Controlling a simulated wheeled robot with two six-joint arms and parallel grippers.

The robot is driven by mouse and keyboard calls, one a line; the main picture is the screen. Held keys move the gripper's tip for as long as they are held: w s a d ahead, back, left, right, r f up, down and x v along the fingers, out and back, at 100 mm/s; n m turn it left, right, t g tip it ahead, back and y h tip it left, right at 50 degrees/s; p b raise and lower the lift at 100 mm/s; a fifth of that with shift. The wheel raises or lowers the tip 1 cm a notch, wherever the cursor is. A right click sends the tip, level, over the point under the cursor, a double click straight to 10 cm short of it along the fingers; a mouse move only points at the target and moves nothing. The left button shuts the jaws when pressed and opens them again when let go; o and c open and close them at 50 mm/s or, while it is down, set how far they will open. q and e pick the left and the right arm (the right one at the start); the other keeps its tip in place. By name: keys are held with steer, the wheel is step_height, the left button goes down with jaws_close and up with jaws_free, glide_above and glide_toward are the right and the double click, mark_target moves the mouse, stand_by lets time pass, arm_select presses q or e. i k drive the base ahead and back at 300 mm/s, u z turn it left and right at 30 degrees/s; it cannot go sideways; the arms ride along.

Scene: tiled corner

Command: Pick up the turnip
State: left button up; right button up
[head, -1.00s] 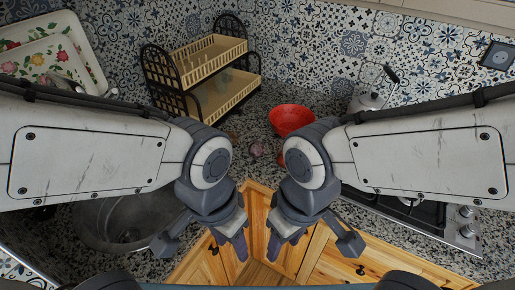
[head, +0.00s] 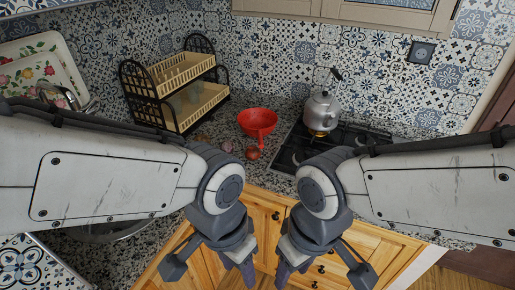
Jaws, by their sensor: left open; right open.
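A small pinkish round thing (head: 228,146), likely the turnip, lies on the speckled counter left of the red colander. It is small in the head view and partly close behind my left arm. A reddish-brown round thing (head: 253,152) lies just right of it, below the colander. My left gripper (head: 248,272) and my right gripper (head: 283,273) hang side by side in front of the cabinets, nearer to me than the counter. Both are open, apart from the turnip, with nothing seen in them.
A two-tier dish rack (head: 178,92) is at the back left. A kettle (head: 321,110) stands on the gas hob (head: 350,135) at the right. The sink, left, is mostly hidden by my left arm.

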mark_target(227, 146)
steer(key=z, duration=0.35)
steer(key=i, duration=0.75)
steer(key=u, duration=1.35)
